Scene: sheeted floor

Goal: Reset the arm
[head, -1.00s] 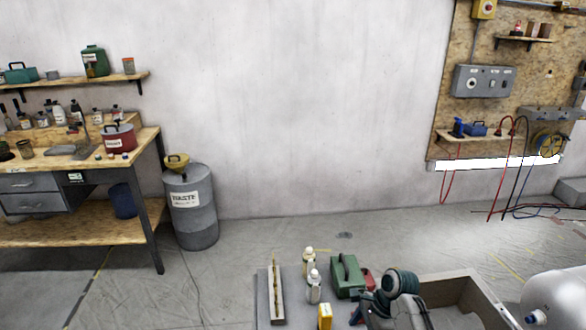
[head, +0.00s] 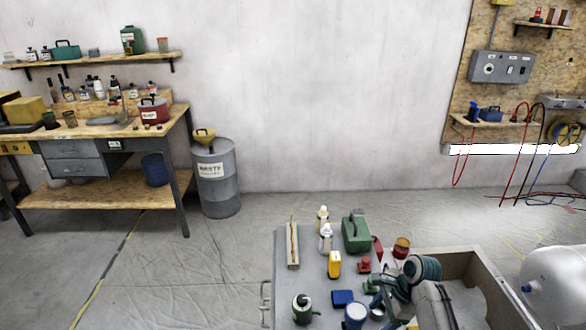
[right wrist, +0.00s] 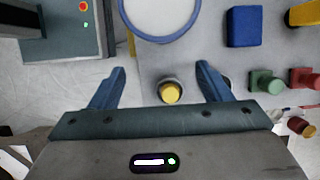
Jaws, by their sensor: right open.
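My right arm comes in from the lower right in the head view, and its gripper (head: 377,300) is low over the grey work surface (head: 285,270), partly hidden among small items. In the right wrist view its two blue fingers (right wrist: 160,68) are spread apart with nothing held. A small round yellow-topped piece (right wrist: 171,92) stands on the surface below the space between the fingers. A round white container with a blue rim (right wrist: 163,10) lies just ahead. My left gripper is not in view.
The work surface bears bottles (head: 325,238), a green can (head: 356,232), a yellow box (head: 335,265) and a blue block (head: 342,298). A wooden crate (head: 490,285) and a white tank (head: 556,280) stand at right. A workbench (head: 95,195) and waste drum (head: 215,185) stand at left.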

